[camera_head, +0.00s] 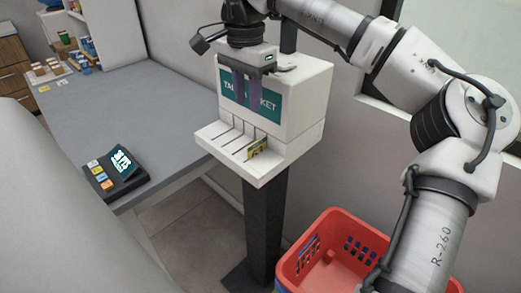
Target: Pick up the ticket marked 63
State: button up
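A small yellow-green ticket (257,148) stands in the right-hand slot area of the white ticket dispenser's front tray (212,137). Its print is too small to read for certain. The dispenser (303,100) has a teal panel with partly covered lettering and sits on a dark post. My gripper (248,103) points down in front of the teal panel, above and slightly left of the ticket. Its two purple fingers are apart with nothing seen between them. The fingers do not appear to touch the ticket. The other slots of the tray look empty.
A red basket (343,222) stands low at the right of the post, partly behind my arm. A grey counter (135,110) runs along the left, with a card terminal (117,172) at its near edge. Small boxes (50,70) sit at its far end. The wall is close behind the dispenser.

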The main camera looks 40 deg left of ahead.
send_over(251, 146)
jog(key=f, duration=0.7)
jog(key=shift+a+f, duration=0.35)
jog(key=shift+d+f+p, duration=0.15)
jog(key=shift+f+p, duration=0.25)
jog(key=shift+f, duration=0.9)
jog(key=shift+d+f+p, duration=0.15)
jog(key=shift+f+p, duration=0.25)
jog(key=shift+f, duration=0.85)
grip_shut()
